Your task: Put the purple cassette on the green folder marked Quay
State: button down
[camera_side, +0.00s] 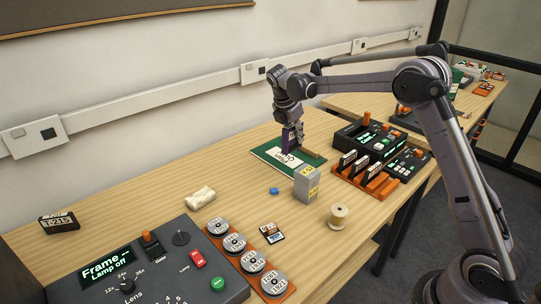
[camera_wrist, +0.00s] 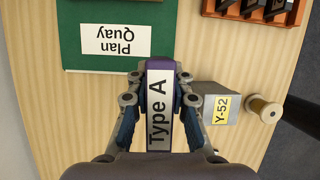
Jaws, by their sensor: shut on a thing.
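The purple cassette (camera_side: 287,138) stands upright in my gripper (camera_side: 291,128). In the wrist view, my gripper (camera_wrist: 159,78) is shut on the cassette (camera_wrist: 160,66), whose white label reads "Type A". The green folder (camera_side: 267,153) lies flat on the table, with a white label reading "Plan Quay". In the wrist view the folder (camera_wrist: 165,40) lies ahead of the fingers, and its near edge runs by the cassette's far end.
A grey box (camera_side: 307,186) marked Y-52 stands close to the folder, with a spool (camera_side: 338,216) nearby. An orange rack (camera_side: 378,186) of dark cassettes is to the right. A blue piece (camera_side: 274,191) and a pale bundle (camera_side: 200,197) lie to the left. Table left of the folder is clear.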

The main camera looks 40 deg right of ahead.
jog(key=s+d, duration=0.2)
jog(key=d, duration=1.3)
send_near(300, 155)
jog(key=shift+w+d+r+m, duration=0.1)
jog(key=shift+d+r+m, duration=0.05)
jog(key=shift+d, duration=0.25)
jog(key=shift+w+d+r+m, duration=0.1)
jog(key=shift+d+m, duration=0.05)
jog(key=shift+d, duration=0.25)
jog(key=shift+f, duration=2.05)
jog(key=shift+f, duration=0.1)
jog(key=c, duration=1.2)
grip_release()
